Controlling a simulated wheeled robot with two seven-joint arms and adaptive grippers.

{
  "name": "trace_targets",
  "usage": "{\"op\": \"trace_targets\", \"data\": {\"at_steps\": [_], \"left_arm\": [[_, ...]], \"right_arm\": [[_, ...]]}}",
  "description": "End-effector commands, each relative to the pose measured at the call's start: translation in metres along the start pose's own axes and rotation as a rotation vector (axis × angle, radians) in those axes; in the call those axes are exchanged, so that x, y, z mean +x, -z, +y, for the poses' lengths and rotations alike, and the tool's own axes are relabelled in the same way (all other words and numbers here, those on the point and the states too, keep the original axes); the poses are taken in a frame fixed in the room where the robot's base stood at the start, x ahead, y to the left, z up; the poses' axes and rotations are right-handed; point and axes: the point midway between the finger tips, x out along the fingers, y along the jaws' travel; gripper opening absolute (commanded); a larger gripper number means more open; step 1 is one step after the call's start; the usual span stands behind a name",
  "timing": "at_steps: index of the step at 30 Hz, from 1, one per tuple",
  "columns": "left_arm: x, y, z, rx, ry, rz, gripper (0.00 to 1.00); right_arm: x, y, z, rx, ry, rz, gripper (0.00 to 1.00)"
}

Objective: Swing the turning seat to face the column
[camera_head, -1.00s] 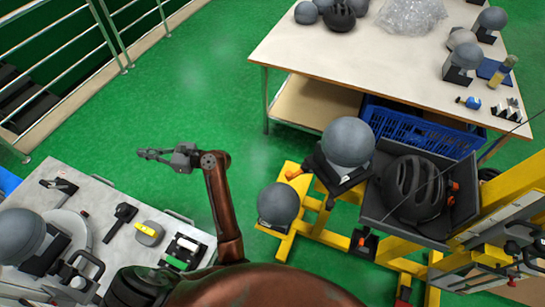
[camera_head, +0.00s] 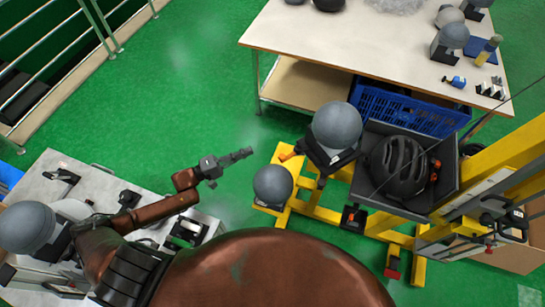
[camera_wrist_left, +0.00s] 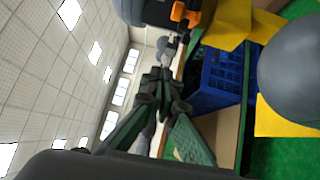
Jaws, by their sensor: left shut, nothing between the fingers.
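A dark seat (camera_head: 325,160) with an orange handle (camera_head: 290,156) stands on the yellow drop tower base and carries a grey headform (camera_head: 337,127). I take it for the turning seat; which way it faces is not clear. The yellow column (camera_head: 488,165) rises at the right. My left gripper (camera_head: 248,154) is shut and empty, left of the orange handle and apart from it. In the left wrist view its fingers (camera_wrist_left: 164,75) point into the scene, with a dark part with an orange piece (camera_wrist_left: 186,14) at the top. My right gripper is not in view.
A dark tray with a black helmet (camera_head: 397,166) sits between seat and column. Another grey headform (camera_head: 272,185) stands low at the front. A workbench (camera_head: 330,45) with a blue crate (camera_head: 405,105) is behind. A grey side table (camera_head: 85,180) is left. Green floor is open between.

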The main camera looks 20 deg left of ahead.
Motion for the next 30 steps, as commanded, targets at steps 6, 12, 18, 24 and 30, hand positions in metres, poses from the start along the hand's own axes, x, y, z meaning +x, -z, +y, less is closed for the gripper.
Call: {"op": "trace_targets", "data": {"at_steps": [6, 12, 18, 24, 30], "left_arm": [[-0.014, -0.012, -0.029, -0.014, 0.099, -0.031, 0.00], [0.019, -0.012, -0.031, -0.015, 0.092, -0.030, 0.00], [0.061, -0.014, -0.034, -0.014, 0.091, -0.029, 0.00], [0.083, -0.030, -0.036, -0.018, 0.093, -0.029, 0.00], [0.088, -0.049, -0.036, -0.016, 0.093, -0.029, 0.00]], "right_arm": [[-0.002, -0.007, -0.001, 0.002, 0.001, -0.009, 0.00], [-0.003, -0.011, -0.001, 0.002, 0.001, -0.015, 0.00], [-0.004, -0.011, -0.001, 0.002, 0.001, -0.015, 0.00], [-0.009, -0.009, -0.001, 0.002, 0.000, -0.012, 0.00], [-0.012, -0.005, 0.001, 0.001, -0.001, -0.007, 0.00]]}}
